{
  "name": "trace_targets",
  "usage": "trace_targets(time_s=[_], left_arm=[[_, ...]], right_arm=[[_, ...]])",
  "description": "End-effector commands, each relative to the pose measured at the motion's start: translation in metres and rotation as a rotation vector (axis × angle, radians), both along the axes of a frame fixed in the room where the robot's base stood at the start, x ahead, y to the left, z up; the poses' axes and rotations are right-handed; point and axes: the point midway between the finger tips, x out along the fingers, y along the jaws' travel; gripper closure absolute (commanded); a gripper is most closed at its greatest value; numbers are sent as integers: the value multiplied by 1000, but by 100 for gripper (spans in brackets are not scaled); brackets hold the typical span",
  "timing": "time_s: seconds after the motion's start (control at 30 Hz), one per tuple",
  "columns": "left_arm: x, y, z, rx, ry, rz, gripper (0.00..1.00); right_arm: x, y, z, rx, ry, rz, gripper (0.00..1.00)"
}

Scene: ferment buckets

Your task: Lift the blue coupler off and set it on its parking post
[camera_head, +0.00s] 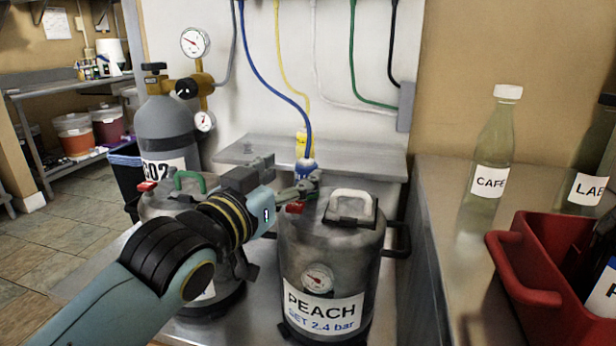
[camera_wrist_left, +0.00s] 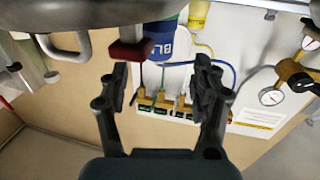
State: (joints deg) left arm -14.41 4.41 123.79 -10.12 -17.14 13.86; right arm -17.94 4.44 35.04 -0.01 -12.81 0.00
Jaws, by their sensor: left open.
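The blue coupler (camera_head: 305,168), with a white band and a blue hose from its top, stands upright at the back of the PEACH keg (camera_head: 300,255). My left gripper (camera_head: 308,187) is open beside the keg top, in front of the coupler's lower part. In the left wrist view, the coupler (camera_wrist_left: 168,42) carries letters starting "BL" and shows beyond the gap between the open fingers (camera_wrist_left: 160,78). A red valve piece (camera_wrist_left: 130,54) on the keg is close to one finger. I cannot tell whether the fingers touch anything. No parking post is clearly visible. My right gripper is out of view.
A yellow coupler (camera_head: 301,143) stands behind the blue one, near a metal shelf (camera_head: 365,158). A second keg and a grey CO2 cylinder (camera_head: 168,130) are left. Hoses hang along the white panel. A red bin (camera_head: 530,290) and bottles occupy the right counter.

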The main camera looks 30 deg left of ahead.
Motion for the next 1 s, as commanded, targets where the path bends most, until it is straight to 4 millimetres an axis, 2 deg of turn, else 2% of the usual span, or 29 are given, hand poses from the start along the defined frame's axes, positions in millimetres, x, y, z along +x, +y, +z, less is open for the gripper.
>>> trace_targets(time_s=[0.4,0.67,1.0], left_arm=[[52,-2,-2,-1,1,0,36],[54,-2,-2,-1,2,-1,37],[54,-2,-2,-1,1,-1,81]], right_arm=[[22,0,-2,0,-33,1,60],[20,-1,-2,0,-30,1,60],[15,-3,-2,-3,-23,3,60]])
